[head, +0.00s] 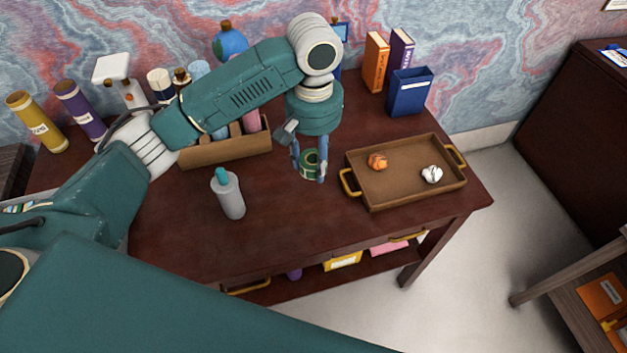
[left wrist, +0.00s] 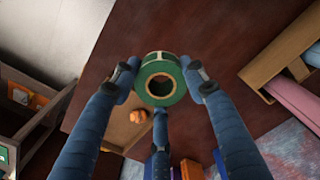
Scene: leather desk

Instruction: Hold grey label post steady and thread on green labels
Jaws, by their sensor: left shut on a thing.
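My left gripper (head: 309,170) points down near the middle of the desk, left of the brown tray. It is shut on a green label roll (head: 311,158), which has a pale band and an open centre. In the left wrist view the green roll (left wrist: 160,66) sits between the blue fingers, its hole facing the camera. I cannot tell whether it touches the desk. My right gripper is not in view.
The brown tray (head: 405,193) with gold handles holds an orange crumpled ball (head: 377,161) and a white one (head: 432,174). A wooden box (head: 228,152) lies behind the grey cylinder. Books and a blue holder (head: 409,92) stand at the back right. The desk front is clear.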

